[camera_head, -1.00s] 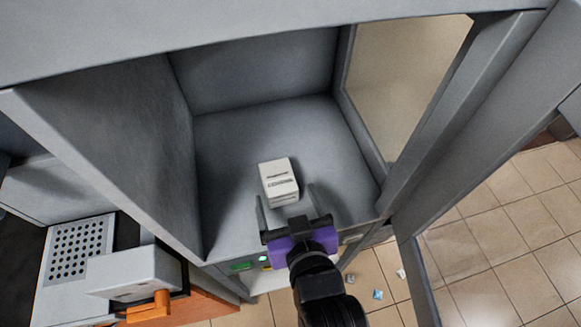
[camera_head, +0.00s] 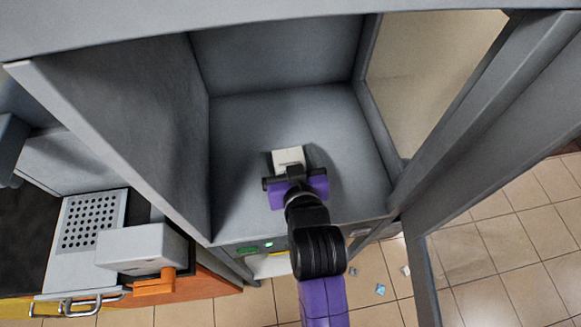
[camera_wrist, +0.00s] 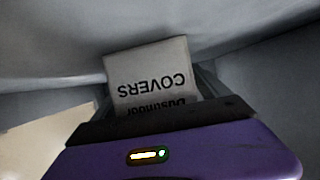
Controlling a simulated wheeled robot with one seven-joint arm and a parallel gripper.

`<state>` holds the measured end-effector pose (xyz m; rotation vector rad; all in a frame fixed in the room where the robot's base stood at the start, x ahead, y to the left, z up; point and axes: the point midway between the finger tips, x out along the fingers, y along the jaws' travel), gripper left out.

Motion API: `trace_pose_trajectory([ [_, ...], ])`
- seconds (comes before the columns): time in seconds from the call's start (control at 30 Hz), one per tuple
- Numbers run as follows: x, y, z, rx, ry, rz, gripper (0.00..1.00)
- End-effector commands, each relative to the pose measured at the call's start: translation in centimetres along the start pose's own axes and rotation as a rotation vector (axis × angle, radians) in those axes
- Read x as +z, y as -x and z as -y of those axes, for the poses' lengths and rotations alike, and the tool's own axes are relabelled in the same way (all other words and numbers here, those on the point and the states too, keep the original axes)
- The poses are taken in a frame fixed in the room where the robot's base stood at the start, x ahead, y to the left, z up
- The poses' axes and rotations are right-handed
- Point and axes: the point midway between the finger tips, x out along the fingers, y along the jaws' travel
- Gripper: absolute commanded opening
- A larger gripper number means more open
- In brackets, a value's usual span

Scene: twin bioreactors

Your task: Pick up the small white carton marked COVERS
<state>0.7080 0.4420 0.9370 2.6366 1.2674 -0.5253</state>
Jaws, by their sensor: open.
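The small white carton (camera_head: 288,157) stands on the floor of the grey cabinet compartment. In the wrist view the carton (camera_wrist: 150,75) shows the word COVERS upside down, with a second line of text partly hidden by my gripper. My gripper (camera_head: 291,170) is inside the compartment, right at the carton's near side, and covers its lower part in the head view. In the wrist view a finger of my gripper shows beside the carton at the right. The jaws are open; whether the fingers touch the carton cannot be seen.
Compartment walls stand at the left (camera_head: 150,140) and back (camera_head: 275,45), with a window panel at the right (camera_head: 420,70). An open door (camera_head: 470,130) stands at the right. Compartment floor around the carton is clear. A bench with a perforated plate (camera_head: 92,222) is at the left.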

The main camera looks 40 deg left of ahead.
Motion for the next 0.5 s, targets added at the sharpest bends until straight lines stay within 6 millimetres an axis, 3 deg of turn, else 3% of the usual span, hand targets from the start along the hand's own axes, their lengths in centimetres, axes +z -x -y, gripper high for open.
trace_pose_trajectory([
  [0.1, 0.00, 0.02, -0.01, 0.000, 0.000, 0.000, 0.85],
  [0.43, -0.01, 0.05, -0.01, 0.000, 0.000, 0.000, 0.21],
  [0.5, -0.05, 0.06, -0.01, 0.000, 0.000, -0.001, 0.17],
])
